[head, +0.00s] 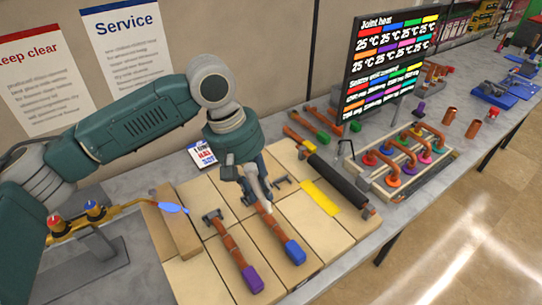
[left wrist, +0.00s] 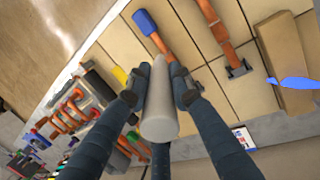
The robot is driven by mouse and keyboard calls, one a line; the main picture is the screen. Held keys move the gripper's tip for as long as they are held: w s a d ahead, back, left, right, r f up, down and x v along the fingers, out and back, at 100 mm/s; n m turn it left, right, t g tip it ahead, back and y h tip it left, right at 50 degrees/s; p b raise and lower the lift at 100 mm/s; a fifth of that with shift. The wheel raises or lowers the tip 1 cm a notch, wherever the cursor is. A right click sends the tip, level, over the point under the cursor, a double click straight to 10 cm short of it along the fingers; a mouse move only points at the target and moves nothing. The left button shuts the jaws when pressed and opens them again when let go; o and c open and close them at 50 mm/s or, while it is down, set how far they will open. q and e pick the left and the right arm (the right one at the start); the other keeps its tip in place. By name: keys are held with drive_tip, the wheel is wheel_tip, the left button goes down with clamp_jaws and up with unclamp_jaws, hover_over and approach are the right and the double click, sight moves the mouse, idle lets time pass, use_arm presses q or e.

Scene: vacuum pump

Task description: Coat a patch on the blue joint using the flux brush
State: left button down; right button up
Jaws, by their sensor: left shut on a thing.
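My left gripper (head: 258,190) is shut on a pale grey tapered rod. This rod looks like the flux brush (left wrist: 160,112), and it sits between my left gripper's fingers (left wrist: 160,92) in the left wrist view. Its tip is close to a copper pipe in both views; I cannot tell whether they touch. That pipe ends in a blue block, likely the blue joint (head: 294,252), which also shows in the left wrist view (left wrist: 145,22). A similar pipe with a purple end (head: 253,279) lies left of it. My right gripper is not in view.
A torch with a blue flame-like tip (head: 172,208) stands at the left. A dark roller-like bar (head: 338,180) and yellow strip (head: 320,198) lie to the right. A rack of copper bends (head: 405,165) and a heat display (head: 390,55) stand beyond. The boards' front is clear.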

use_arm(q)
drive_tip(key=shift+w+d+r+n+h, duration=0.3)
drive_tip(key=shift+w+d+r, duration=0.3)
drive_tip(key=shift+r, duration=0.25)
drive_tip(key=f+b, duration=0.2)
drive_tip(key=b, duration=0.1)
drive_tip(key=w+f+b, duration=0.1)
drive_tip(key=f+b, duration=0.1)
drive_tip(key=b, duration=0.1)
drive_tip(key=shift+d+f, duration=0.15)
drive_tip(key=shift+f, duration=0.25)
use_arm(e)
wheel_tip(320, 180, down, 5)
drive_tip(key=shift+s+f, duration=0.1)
